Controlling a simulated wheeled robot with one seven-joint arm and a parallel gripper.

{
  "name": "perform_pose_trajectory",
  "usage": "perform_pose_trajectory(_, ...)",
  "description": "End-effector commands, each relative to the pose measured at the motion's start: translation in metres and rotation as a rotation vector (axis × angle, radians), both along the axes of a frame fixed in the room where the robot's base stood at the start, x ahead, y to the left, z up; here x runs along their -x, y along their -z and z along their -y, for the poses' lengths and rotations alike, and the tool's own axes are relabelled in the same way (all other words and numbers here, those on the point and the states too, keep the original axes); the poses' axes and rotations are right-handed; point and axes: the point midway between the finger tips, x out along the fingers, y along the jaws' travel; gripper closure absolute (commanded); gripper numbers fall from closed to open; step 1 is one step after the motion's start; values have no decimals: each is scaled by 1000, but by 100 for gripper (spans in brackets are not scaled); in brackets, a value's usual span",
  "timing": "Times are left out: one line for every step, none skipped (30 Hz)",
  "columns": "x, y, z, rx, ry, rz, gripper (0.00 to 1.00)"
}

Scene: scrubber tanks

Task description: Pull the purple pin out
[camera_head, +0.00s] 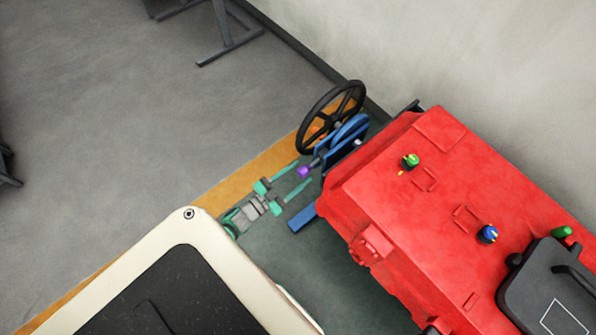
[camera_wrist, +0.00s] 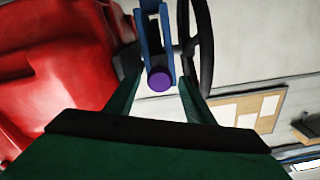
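The purple pin (camera_head: 303,171) sticks out of a blue bracket (camera_head: 341,142) beside the black steering wheel (camera_head: 330,117). In the wrist view the round purple end of the pin (camera_wrist: 159,78) faces the camera, in the middle of the picture. My gripper (camera_head: 304,172) is teal and open, with its fingers pointing at the pin. In the wrist view my gripper (camera_wrist: 159,84) shows one finger on each side of the pin, with a gap on both sides. How deep the pin sits between the fingertips is hard to tell.
A red scrubber tank (camera_head: 450,190) with coloured knobs stands right of the bracket; it fills the left of the wrist view. A wall (camera_head: 450,50) runs behind. A board with papers (camera_wrist: 245,108) shows on the right in the wrist view. Grey floor (camera_head: 130,130) at left is open.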

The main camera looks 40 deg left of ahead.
Motion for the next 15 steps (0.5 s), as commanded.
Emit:
perform_pose_trajectory(-1, 0, 0, 0, 0, 0, 52)
perform_pose_trajectory(-1, 0, 1, 0, 0, 1, 52)
perform_pose_trajectory(-1, 0, 1, 0, 0, 0, 52)
perform_pose_trajectory(-1, 0, 1, 1, 0, 0, 52)
perform_pose_trajectory(-1, 0, 1, 1, 0, 0, 52)
perform_pose_trajectory(0, 0, 0, 1, 0, 0, 52)
perform_pose_trajectory(1, 0, 0, 0, 0, 0, 52)
perform_pose_trajectory(2, 0, 0, 0, -1, 0, 52)
perform_pose_trajectory(5, 0, -1, 0, -1, -1, 52)
perform_pose_trajectory(8, 0, -2, 0, -2, 0, 52)
perform_pose_trajectory(12, 0, -2, 0, -2, 0, 52)
perform_pose_trajectory(18, 0, -3, -1, -3, -1, 52)
perform_pose_trajectory(22, 0, -3, -1, -3, -1, 52)
perform_pose_trajectory(28, 0, -4, 0, -5, -2, 52)
perform_pose_trajectory(36, 0, -4, 0, -3, -1, 52)
